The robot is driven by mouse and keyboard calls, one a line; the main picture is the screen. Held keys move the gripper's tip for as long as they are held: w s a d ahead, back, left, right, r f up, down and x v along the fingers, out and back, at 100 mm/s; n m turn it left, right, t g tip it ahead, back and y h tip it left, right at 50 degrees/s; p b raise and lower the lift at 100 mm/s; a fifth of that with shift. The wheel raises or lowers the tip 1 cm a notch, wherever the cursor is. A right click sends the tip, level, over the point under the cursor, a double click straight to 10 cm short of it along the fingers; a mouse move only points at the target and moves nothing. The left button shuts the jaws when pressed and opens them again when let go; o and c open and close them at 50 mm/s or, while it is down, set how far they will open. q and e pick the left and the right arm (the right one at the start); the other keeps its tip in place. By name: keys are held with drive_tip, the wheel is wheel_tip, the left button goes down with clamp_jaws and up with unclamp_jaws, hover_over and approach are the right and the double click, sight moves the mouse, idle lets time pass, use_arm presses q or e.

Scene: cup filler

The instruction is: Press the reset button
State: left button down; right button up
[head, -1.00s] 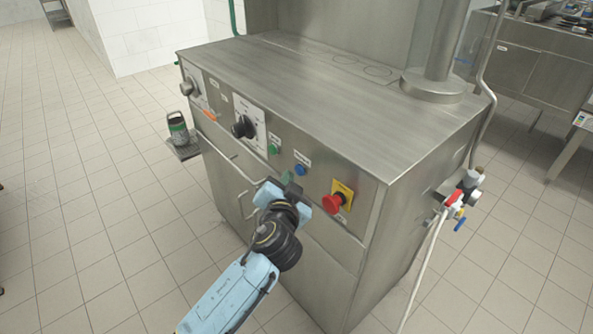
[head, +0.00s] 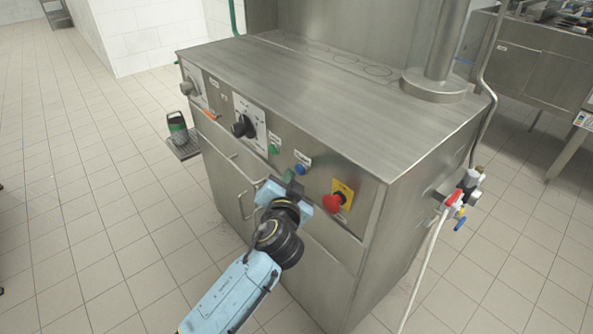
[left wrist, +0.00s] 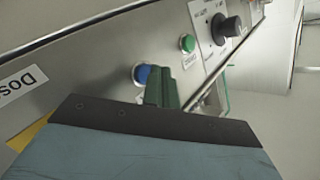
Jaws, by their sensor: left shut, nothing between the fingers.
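A blue button (head: 300,169) sits on the front panel of the steel machine, to the right of a green button (head: 273,148). The labels by the buttons are too small to read, so I cannot tell from print which is the reset button. My left gripper (head: 290,177) is shut and empty, its fingertips just in front of the panel near the blue button. In the left wrist view, the green fingers (left wrist: 162,88) partly cover the blue button (left wrist: 139,74); I cannot tell whether they touch it. The green button (left wrist: 187,43) stands clear there. My right gripper is not in view.
A red mushroom button (head: 333,203) on a yellow plate lies right of my left gripper. A black knob (head: 242,127) is further left on the panel. A green-grey cup (head: 177,127) stands on a small tray (head: 186,152). Valves (head: 459,200) stick out at the right side.

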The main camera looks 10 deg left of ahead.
use_arm(q)
drive_tip(key=shift+w+d, duration=0.15)
drive_tip(key=shift+w, duration=0.05)
drive_tip(key=shift+w+d, duration=0.15)
drive_tip(key=shift+w, duration=0.05)
idle(0.6)
drive_tip(key=shift+s+a, duration=0.45)
drive_tip(key=shift+s, duration=0.1)
drive_tip(key=s+a+p, duration=0.1)
drive_tip(key=s+a, duration=0.1)
drive_tip(key=s+a+p, duration=0.1)
drive_tip(key=s, duration=0.1)
drive_tip(key=shift+s+a, duration=0.35)
idle(0.4)
drive_tip(key=shift+f, duration=0.1)
idle(0.5)
